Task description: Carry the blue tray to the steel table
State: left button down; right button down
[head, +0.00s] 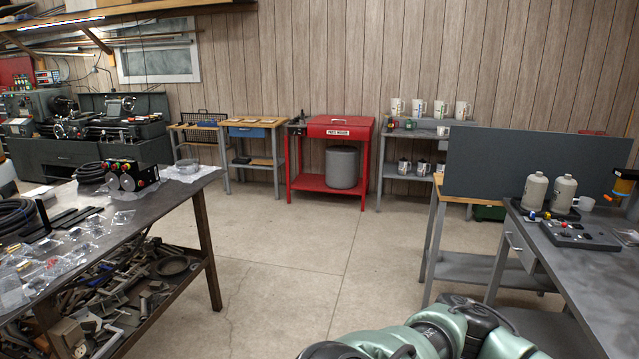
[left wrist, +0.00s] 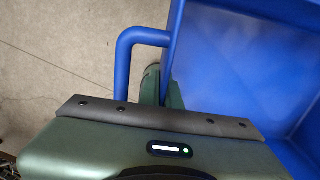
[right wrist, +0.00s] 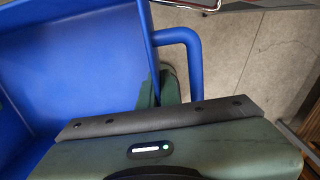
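The blue tray shows in the left wrist view (left wrist: 230,65) and the right wrist view (right wrist: 75,60), with a tube handle at each side. It is outside the head view. My left gripper (left wrist: 161,87) has one finger on each side of the tray's wall, inside the handle loop. My right gripper (right wrist: 158,88) sits the same way at the opposite wall. Both look closed on the tray; the fingertips are partly hidden by the gripper bodies. The head view has a dark metal-topped table (head: 95,222) at left and a grey table (head: 590,262) at right; I cannot tell which is the steel table.
Cables, a control box (head: 130,175) and small bags crowd the left table. The right table holds two grey bottles (head: 548,190) and a panel. A red cart (head: 335,148) and small workbenches stand along the wall. The floor (head: 285,240) between the tables is clear.

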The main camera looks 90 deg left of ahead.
aim_at(164, 196)
jog(key=u, duration=1.55)
jog(key=i+j+u, duration=0.15)
jog(key=u, duration=0.25)
jog(key=i+u, duration=0.15)
jog(key=u, duration=0.25)
jog(key=i+j+u, duration=0.1)
jog(key=u, duration=0.25)
jog(key=i, duration=1.45)
jog(key=i+l+u, duration=0.1)
jog(key=i+u, duration=0.2)
jog(key=i, duration=1.15)
jog(key=i+u, duration=0.4)
jog(key=i, duration=0.15)
jog(key=i+l+u, duration=0.35)
jog(key=i, duration=0.15)
jog(key=j+u, duration=0.1)
jog(key=u, duration=1.4)
jog(key=i+u, duration=0.15)
jog(key=i, duration=0.85)
